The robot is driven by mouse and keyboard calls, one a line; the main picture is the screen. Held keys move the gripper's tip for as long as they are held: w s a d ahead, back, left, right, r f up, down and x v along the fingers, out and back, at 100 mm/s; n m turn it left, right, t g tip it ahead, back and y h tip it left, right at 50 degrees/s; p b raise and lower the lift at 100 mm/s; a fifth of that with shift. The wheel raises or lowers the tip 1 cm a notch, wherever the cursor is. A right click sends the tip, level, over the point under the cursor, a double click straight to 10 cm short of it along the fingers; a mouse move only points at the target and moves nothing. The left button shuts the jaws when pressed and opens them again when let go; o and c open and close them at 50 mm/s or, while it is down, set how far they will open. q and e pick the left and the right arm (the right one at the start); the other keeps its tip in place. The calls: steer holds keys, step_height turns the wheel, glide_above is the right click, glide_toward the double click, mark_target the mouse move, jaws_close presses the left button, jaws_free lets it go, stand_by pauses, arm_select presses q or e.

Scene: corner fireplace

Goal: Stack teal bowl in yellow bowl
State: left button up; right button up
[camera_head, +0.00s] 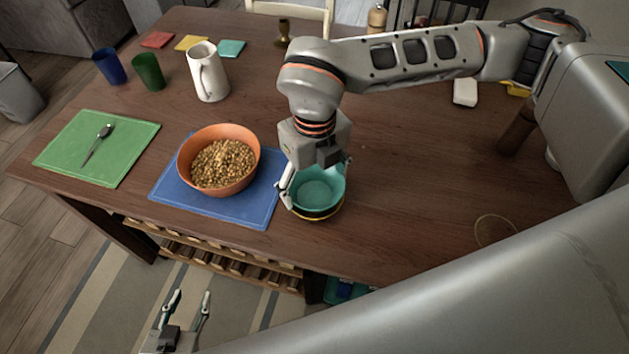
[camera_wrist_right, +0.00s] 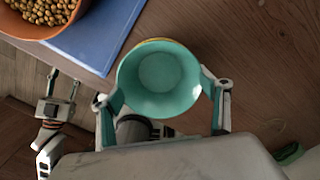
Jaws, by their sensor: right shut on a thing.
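The teal bowl (camera_head: 318,188) sits upright at the table's front edge in the head view, with the yellow bowl (camera_head: 318,216) showing as a thin rim beneath it. In the right wrist view the teal bowl (camera_wrist_right: 160,82) covers nearly all of the yellow bowl. Whether the teal bowl rests fully inside the yellow one is hard to tell. My right gripper (camera_head: 317,190) is shut on the teal bowl, its fingers at opposite sides of the bowl. My left gripper (camera_head: 190,303) is open and empty, low in front of the table.
An orange bowl of nuts (camera_head: 225,182) stands on a blue mat (camera_head: 255,207) just left of the bowls. The table (camera_head: 420,190) to the right is mostly clear.

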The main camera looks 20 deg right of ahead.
mark_target(314, 196)
steer(key=shift+f, duration=0.35)
steer(key=shift+f, duration=0.2)
steer(key=o, duration=1.3)
steer(key=shift+o, duration=0.2)
step_height(314, 196, up, 13)
steer(key=shift+r+p, duration=0.15)
steer(key=shift+p, duration=0.25)
